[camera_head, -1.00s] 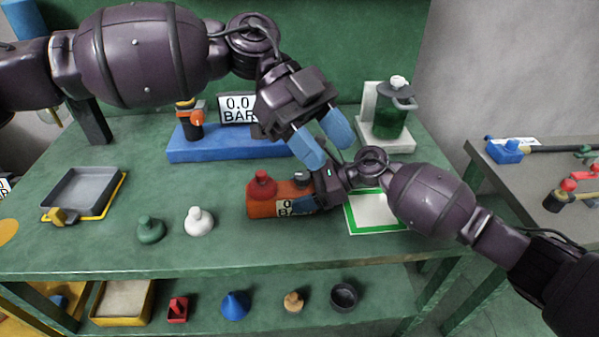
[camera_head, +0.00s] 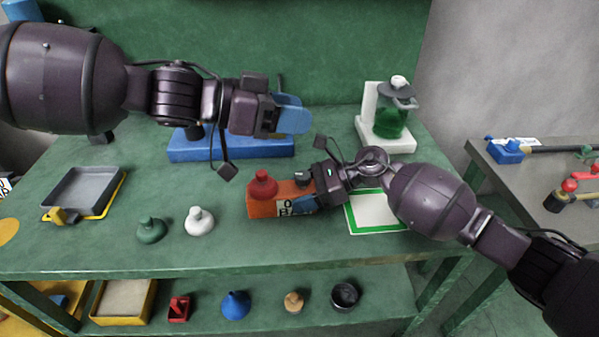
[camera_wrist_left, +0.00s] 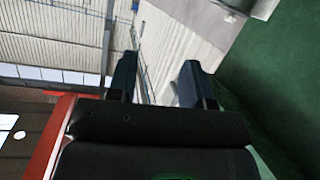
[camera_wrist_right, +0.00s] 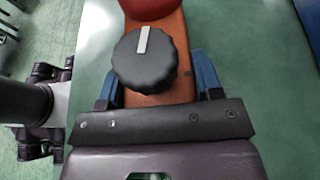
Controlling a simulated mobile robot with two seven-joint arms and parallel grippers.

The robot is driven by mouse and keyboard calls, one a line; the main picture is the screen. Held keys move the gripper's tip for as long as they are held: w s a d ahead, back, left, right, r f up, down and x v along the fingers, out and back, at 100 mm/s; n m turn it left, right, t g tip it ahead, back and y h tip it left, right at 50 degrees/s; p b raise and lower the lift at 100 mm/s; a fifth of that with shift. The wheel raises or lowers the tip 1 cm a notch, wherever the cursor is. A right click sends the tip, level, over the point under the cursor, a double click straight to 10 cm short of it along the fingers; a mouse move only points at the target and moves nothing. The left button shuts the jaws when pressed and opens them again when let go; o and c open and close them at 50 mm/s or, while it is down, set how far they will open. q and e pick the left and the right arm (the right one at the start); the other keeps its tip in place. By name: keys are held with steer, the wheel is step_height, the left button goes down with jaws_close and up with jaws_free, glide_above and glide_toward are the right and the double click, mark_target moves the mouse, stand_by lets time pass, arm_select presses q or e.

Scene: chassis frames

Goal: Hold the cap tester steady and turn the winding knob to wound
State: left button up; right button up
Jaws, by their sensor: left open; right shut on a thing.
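The cap tester (camera_head: 265,208) is an orange block with a red knob-shaped piece (camera_head: 263,184) on its left end and a partly covered display on its front. It lies flat on the green bench. Its black winding knob (camera_wrist_right: 144,62) has a white pointer line, which points almost straight up in the right wrist view. My right gripper (camera_head: 306,196) is shut on the tester's right end, with blue fingers on both sides of the block below the knob (camera_wrist_right: 155,85). My left gripper (camera_head: 294,115) is open and empty, raised above the back of the bench and apart from the tester.
A blue base (camera_head: 215,150) stands behind, partly hidden by my left arm. A green jar on a white stand (camera_head: 385,135) is at back right. A white cap (camera_head: 199,220) and a green cap (camera_head: 151,229) stand left of the tester. A grey tray (camera_head: 82,190) is farther left.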

mark_target(302, 175)
arm_select(q)
steer(key=w+a+f+n+t+y, duration=0.1)
steer(key=a+f+n+t+y, duration=0.1)
steer(key=a+f+y, duration=0.55)
steer(key=shift+h, duration=0.55)
steer(key=x, duration=1.3)
steer(key=shift+d+f, duration=0.1)
steer(key=shift+d, duration=0.35)
steer(key=c, duration=0.7)
steer(key=shift+o, duration=0.2)
